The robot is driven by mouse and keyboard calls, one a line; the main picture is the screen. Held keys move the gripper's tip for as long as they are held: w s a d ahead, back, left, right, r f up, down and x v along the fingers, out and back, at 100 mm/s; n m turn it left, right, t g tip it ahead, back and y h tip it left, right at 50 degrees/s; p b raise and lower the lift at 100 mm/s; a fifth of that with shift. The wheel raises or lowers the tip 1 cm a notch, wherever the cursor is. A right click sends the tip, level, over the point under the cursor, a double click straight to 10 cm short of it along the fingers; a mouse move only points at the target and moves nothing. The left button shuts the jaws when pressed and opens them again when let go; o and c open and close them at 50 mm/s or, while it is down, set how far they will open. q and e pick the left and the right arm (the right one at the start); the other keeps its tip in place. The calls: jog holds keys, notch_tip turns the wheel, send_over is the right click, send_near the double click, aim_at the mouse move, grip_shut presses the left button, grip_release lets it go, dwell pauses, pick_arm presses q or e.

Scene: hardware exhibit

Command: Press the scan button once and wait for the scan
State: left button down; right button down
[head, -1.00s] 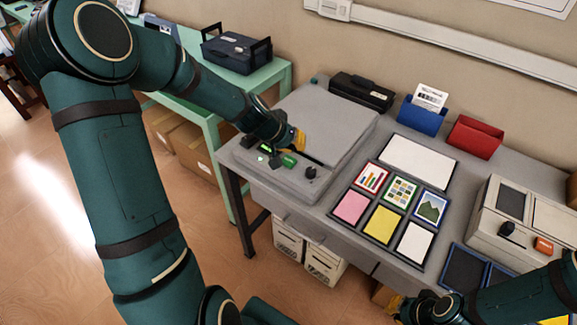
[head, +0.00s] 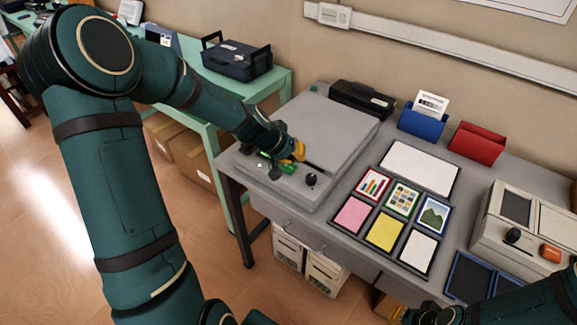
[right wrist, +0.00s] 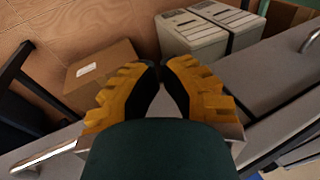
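The grey flatbed scanner (head: 330,120) sits at the left end of the grey table, its lid closed. Its front panel holds a green button (head: 287,168), a dark round knob (head: 311,179) and small dark and green parts partly covered by my left gripper. My left gripper (head: 298,152), with yellow fingertips, is low over the panel, right beside the green button. I cannot tell whether it touches the button, or whether its fingers are open. My right gripper (right wrist: 161,72) is empty, its fingertips nearly together, at the table's front edge.
Behind are a black device (head: 362,97), a blue holder (head: 422,119) and a red holder (head: 476,143). A beige machine (head: 525,225) stands at right. Boxes (right wrist: 100,75) sit below.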

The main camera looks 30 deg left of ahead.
aim_at(294, 166)
dwell(0.7)
pick_arm(q)
jog(key=shift+f+b, duration=0.45)
jog(key=shift+b, duration=0.2)
jog(key=shift+f+b, duration=0.45)
jog(key=shift+f, duration=0.1)
dwell(0.5)
jog(key=shift+r, duration=0.15)
jog(key=shift+r+p, duration=0.6)
jog(key=shift+r, duration=0.25)
jog(key=shift+r+p, duration=1.8)
jog(key=shift+r, duration=0.75)
